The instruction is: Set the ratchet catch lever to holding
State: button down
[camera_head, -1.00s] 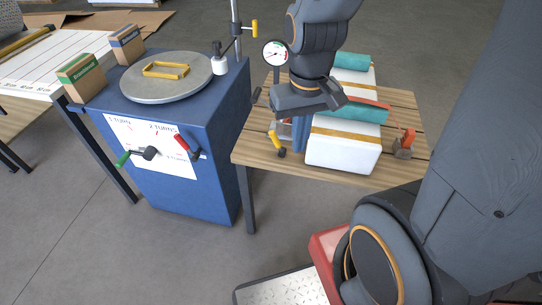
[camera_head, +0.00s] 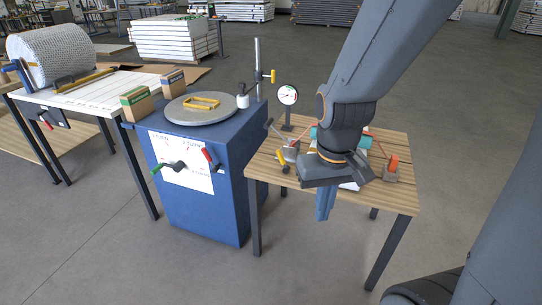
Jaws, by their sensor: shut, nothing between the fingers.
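A red-handled lever (camera_head: 209,160) is on the front of the blue cabinet, beside a crank with a green handle (camera_head: 157,170) and a white printed panel (camera_head: 190,180). A small yellow-handled lever (camera_head: 281,158) stands on a metal fitting at the left of the wooden table. I cannot tell from the picture which lever is the ratchet catch. My gripper (camera_head: 323,216) is shut and empty, its blue fingers pointing down over the wooden table's front part. It is to the right of both levers and apart from them. It mostly hides the white package behind it.
A dial gauge (camera_head: 288,95) stands at the back left of the wooden table (camera_head: 400,195). An orange-handled clamp (camera_head: 393,166) is at its right. A round turntable (camera_head: 190,112) with a yellow frame tops the blue cabinet, beside a pole (camera_head: 257,65). Open floor lies in front.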

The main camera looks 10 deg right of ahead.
aim_at(286, 168)
jog(key=u, duration=0.65)
jog(key=i, duration=1.25)
jog(key=z, duration=0.5)
